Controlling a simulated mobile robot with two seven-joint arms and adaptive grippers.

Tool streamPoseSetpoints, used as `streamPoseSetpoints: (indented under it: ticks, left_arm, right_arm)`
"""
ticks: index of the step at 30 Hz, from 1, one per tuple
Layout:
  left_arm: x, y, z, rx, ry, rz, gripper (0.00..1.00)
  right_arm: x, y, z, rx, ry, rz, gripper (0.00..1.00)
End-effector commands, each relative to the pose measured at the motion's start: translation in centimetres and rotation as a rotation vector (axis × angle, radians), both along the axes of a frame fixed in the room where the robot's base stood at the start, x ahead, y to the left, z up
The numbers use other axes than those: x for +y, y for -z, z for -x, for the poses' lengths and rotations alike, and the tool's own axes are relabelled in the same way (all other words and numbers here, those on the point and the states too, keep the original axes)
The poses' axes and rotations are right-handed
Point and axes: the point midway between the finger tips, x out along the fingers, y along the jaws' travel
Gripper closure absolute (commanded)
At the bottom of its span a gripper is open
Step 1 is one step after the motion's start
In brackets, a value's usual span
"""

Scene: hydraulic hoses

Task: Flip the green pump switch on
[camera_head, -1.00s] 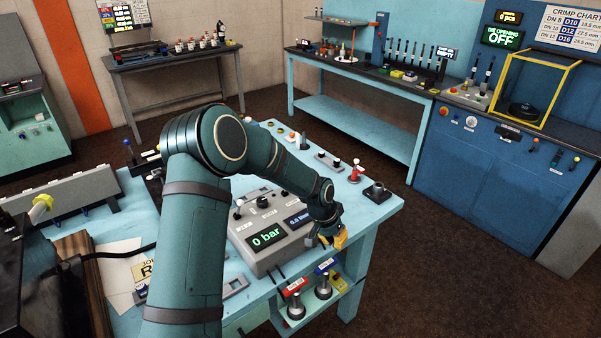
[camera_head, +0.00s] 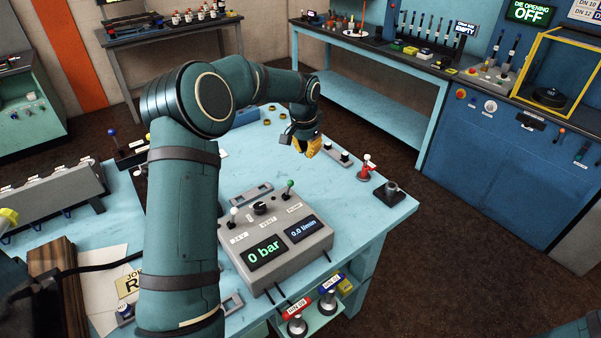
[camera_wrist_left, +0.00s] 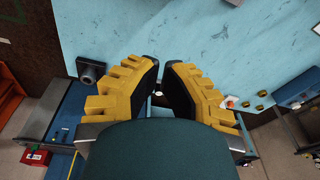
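The grey control box (camera_head: 277,245) stands on the light-blue bench, its displays reading 0 bar and 0.0 l/min. The green-tipped pump switch (camera_head: 289,185) stands up at its back right corner. A white-tipped switch (camera_head: 234,213) and a black knob (camera_head: 261,208) are to its left. My left gripper (camera_head: 309,148) is above the bench behind the box, apart from the green switch. In the left wrist view its yellow fingers (camera_wrist_left: 161,70) are close together, with a narrow gap and nothing held. The green switch cannot be made out there. My right gripper is out of view.
A red-and-white fitting (camera_head: 367,168) and a dark block with a socket (camera_head: 389,191) stand near the bench's right edge. A small switch block (camera_head: 339,154) lies near my left gripper. Red and blue labelled couplings (camera_head: 297,317) are below the front edge. Bare bench lies right of the box.

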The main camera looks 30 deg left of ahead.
Motion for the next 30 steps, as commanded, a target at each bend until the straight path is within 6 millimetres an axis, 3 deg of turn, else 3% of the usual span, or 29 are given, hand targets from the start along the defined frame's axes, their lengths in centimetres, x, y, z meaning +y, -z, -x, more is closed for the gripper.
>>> streamPoseSetpoints:
  ticks: [11,29,30]
  left_arm:
    - [0.0,0.5,-0.1,0.001,0.0,0.001,1.0]
    - [0.0,10.3,-1.5,0.004,-0.001,0.002,1.0]
    - [0.2,9.7,-0.9,-0.001,-0.001,0.0,1.0]
  right_arm:
    - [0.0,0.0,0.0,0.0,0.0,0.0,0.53]
    - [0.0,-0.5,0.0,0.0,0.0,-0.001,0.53]
    - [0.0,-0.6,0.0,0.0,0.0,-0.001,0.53]
